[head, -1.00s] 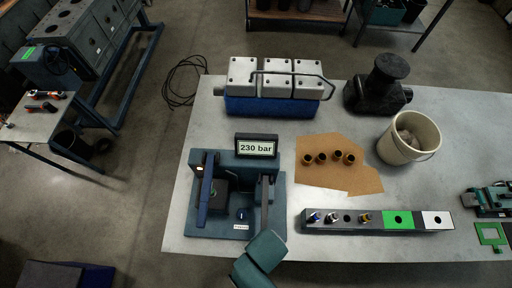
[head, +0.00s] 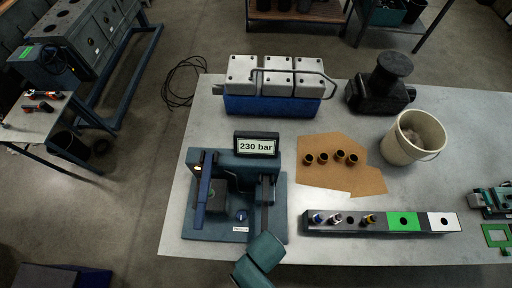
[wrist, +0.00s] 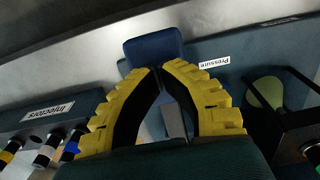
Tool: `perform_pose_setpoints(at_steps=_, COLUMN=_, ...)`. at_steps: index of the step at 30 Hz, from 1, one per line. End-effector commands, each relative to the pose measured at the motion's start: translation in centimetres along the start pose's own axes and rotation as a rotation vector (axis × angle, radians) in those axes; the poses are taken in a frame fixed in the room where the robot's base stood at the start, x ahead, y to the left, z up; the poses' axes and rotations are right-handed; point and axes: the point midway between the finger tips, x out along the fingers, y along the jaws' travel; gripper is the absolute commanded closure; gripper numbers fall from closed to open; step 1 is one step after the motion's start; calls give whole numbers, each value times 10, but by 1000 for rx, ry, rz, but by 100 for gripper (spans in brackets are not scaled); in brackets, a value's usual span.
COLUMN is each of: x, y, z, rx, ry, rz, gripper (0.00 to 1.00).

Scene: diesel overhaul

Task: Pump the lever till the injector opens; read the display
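The teal test stand (head: 190,228) stands on the bench's left side. Its display (head: 257,146) reads 230 bar. A blue upright bar (head: 203,190) rises at its left, and a dark bar (head: 265,190) at its right ends near my arm; which is the pump lever is unclear. In the wrist view, my gripper's yellow fingers (wrist: 160,69) come together at the tips, with nothing clearly between them. A dark blue block (wrist: 153,46), possibly the lever's grip, is just beyond the tips; contact cannot be told. The fingers are hidden in the head view.
An injector rack (head: 380,227) with several injectors lies right of the stand. Cardboard (head: 325,178) with brass-coloured sleeves, a white bucket (head: 395,150) and a blue-grey engine block (head: 275,104) lie behind. The "Pressure" label (wrist: 214,62) is upside down in the wrist view.

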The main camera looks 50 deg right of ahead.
Motion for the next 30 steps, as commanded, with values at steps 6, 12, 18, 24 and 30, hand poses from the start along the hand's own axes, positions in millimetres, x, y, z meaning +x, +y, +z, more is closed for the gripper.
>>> perform_pose_setpoints(at_steps=6, x=19, y=1, z=0, rx=0, ry=-1, rz=2, gripper=100)
perform_pose_setpoints(at_steps=12, x=33, y=1, z=-1, rx=0, ry=-2, rz=1, gripper=100)
perform_pose_setpoints(at_steps=18, x=22, y=1, z=0, rx=0, ry=-3, rz=2, gripper=100)
perform_pose_setpoints(at_steps=24, x=-3, y=1, z=2, rx=0, ry=-4, rz=3, gripper=100)
perform_pose_setpoints(at_steps=30, x=-25, y=1, z=4, rx=1, ry=-3, rz=3, gripper=100)
